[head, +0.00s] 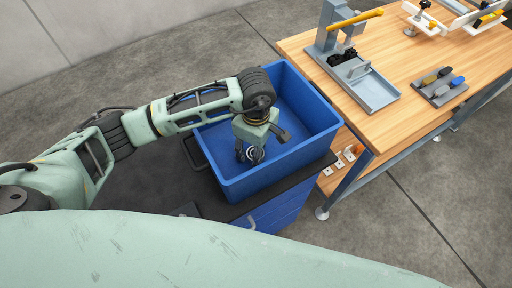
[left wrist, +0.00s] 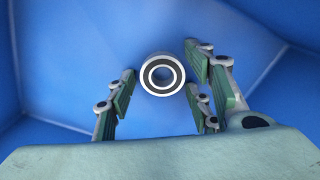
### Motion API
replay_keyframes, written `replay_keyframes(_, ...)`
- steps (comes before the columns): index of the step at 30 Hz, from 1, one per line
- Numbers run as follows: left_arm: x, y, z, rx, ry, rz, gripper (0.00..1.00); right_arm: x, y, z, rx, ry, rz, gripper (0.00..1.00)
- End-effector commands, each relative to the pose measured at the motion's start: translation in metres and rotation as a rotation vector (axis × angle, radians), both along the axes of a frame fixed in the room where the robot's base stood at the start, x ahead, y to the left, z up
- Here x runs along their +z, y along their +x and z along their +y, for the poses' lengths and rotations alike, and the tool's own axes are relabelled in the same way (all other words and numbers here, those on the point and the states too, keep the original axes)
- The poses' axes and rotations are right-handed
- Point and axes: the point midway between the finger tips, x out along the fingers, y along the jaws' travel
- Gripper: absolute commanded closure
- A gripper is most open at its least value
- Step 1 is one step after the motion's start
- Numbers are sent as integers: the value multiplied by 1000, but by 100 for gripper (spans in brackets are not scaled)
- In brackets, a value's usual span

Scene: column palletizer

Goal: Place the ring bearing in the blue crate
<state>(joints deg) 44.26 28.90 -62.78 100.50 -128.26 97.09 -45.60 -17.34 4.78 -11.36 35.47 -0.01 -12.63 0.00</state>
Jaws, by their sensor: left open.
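The blue crate (head: 290,158) stands open on a dark top. My left gripper (head: 249,154) reaches down inside it and is open. The ring bearing (left wrist: 162,74), a silver ring with a dark band, shows in the left wrist view against the blue crate interior (left wrist: 70,60). It lies between and just beyond the spread fingers of my left gripper (left wrist: 160,98), with a gap on both sides. In the head view the bearing (head: 258,154) is partly hidden at the fingertips. I cannot tell whether it rests on the crate floor. My right gripper is not in view.
A wooden workbench (head: 425,50) stands to the right, close to the crate. It carries a grey press with a yellow handle (head: 350,20) and a small tray of tools (head: 440,88). Small parts lie on its lower shelf (head: 335,172). Bare concrete floor surrounds them.

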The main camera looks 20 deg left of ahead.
Motion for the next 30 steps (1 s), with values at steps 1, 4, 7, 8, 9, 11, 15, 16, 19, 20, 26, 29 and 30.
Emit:
replay_keyframes(1,1,0,0,0,0,0,52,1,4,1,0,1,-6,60)
replay_keyframes(4,5,0,0,0,0,0,52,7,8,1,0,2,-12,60)
replay_keyframes(7,16,2,0,-1,-2,-6,52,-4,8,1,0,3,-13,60)
replay_keyframes(8,21,2,0,-1,-1,-6,52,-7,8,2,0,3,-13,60)
replay_keyframes(9,30,2,0,-2,-1,-8,52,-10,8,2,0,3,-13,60)
replay_keyframes(11,43,3,0,-1,-2,-9,52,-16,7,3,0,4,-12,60)
replay_keyframes(15,74,2,0,-3,-1,-7,52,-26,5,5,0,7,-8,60)
replay_keyframes(16,81,2,0,-1,-1,-8,52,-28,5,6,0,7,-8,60)
replay_keyframes(19,98,1,0,-2,-1,-5,52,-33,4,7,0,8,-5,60)
replay_keyframes(20,103,1,0,-1,-1,-6,52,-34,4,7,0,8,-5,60)
replay_keyframes(26,121,0,0,-1,1,-1,52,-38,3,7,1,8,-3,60)
replay_keyframes(29,123,0,0,0,0,0,52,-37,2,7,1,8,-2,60)
replay_keyframes(30,123,0,0,0,0,0,52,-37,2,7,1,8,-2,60)
